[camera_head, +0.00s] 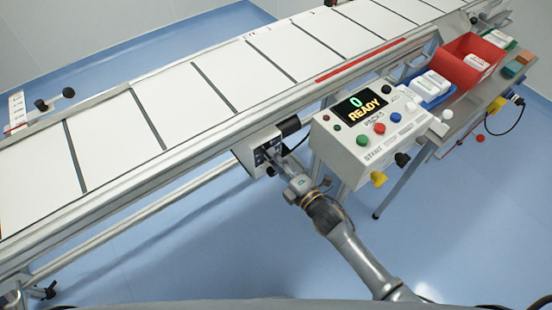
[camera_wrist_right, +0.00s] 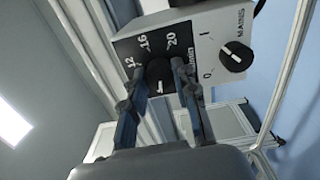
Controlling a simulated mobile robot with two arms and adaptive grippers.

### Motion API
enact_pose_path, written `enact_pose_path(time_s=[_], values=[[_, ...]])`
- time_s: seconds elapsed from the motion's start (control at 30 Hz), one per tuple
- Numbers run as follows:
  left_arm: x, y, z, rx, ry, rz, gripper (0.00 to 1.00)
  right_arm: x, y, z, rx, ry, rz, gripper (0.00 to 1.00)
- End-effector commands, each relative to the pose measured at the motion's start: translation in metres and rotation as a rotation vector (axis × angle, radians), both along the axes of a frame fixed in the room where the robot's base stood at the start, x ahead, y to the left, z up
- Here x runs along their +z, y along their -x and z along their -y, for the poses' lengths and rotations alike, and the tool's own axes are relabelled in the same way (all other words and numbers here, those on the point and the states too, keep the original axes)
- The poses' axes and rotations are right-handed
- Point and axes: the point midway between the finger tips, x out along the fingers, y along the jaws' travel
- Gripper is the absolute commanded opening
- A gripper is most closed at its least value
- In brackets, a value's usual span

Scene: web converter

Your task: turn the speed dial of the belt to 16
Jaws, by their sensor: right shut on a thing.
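The speed dial (camera_wrist_right: 158,72) is a dark round knob on a light grey box (camera_wrist_right: 205,32) with the printed numbers 12, 16 and 20 around it. A small white mark shows on the dial, on the side away from the 16; most of the dial is hidden by the fingers. My right gripper (camera_wrist_right: 156,80) is shut on the dial, one finger on each side. In the head view, my right gripper (camera_head: 277,160) is at the front of the box (camera_head: 247,150) on the belt's side and covers the dial. My left gripper is not in view.
A MAINS knob (camera_wrist_right: 236,57) sits beside the dial. The belt (camera_head: 180,100) runs diagonally across the head view. To the right, a control panel (camera_head: 350,155) has coloured buttons and a display (camera_head: 362,106) reading "0 READY". A red bin (camera_head: 465,65) stands beyond it.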

Motion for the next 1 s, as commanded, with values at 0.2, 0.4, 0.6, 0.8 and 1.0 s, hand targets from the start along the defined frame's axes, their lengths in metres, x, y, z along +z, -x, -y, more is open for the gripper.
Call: enact_pose_path(time_s=[0.2, 0.4, 0.6, 0.8, 1.0], values=[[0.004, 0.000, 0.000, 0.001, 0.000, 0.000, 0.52, -0.001, 0.000, 0.000, 0.000, -0.166, -0.124, 0.00], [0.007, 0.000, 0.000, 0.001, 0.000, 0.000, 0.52, 0.000, 0.000, 0.000, 0.000, -0.320, -0.235, 0.00], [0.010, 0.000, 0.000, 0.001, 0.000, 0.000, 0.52, -0.001, 0.000, 0.001, -0.001, -0.472, -0.347, 0.00], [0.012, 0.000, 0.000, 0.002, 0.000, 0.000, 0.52, -0.001, 0.000, 0.000, -0.001, -0.626, -0.458, 0.00], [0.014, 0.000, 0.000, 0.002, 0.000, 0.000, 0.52, -0.002, 0.000, 0.001, -0.002, -0.780, -0.570, 0.00]])
